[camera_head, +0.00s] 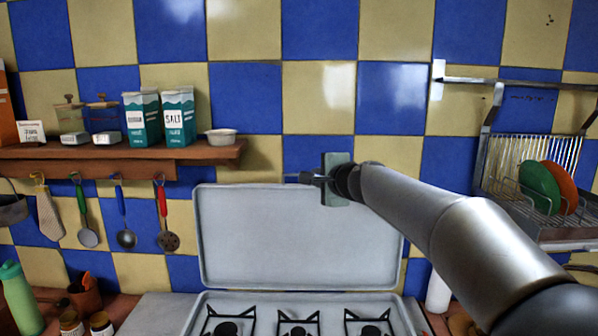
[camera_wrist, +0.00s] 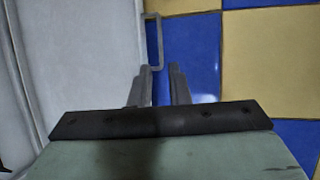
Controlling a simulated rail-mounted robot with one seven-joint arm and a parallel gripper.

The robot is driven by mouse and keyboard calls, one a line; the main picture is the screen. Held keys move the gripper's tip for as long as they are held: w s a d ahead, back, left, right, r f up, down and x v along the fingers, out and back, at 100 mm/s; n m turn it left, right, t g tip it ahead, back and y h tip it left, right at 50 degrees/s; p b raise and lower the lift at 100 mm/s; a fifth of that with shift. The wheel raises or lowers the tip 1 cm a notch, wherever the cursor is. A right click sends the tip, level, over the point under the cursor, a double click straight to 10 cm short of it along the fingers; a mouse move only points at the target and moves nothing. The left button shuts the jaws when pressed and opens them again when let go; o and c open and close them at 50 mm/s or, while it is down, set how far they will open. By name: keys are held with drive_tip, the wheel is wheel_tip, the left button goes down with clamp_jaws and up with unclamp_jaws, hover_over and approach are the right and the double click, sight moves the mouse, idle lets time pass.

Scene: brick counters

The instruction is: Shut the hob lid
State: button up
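The hob lid (camera_head: 298,240) is a pale grey panel standing upright behind the hob (camera_head: 205,300), open against the tiled wall. My gripper (camera_head: 306,178) is at the lid's top edge, near its middle, with the fingers pointing left. In the wrist view the lid (camera_wrist: 75,50) fills the left side, and a thin grey loop handle (camera_wrist: 160,40) sticks out from its edge. My fingers (camera_wrist: 160,72) are apart with blue tile showing between them. The handle's near end is by the left fingertip; whether they touch is unclear.
A wooden shelf (camera_head: 205,153) with tins and jars is at left, with utensils hanging below. A dish rack (camera_head: 490,185) with plates (camera_head: 540,187) is on the right wall. The hob has black pan supports (camera_head: 298,322). A green bottle (camera_head: 20,300) stands at lower left.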

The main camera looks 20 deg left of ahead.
sight(302, 187)
drive_tip(key=p+x, duration=0.4)
drive_tip(key=x, duration=0.7)
clamp_jaws()
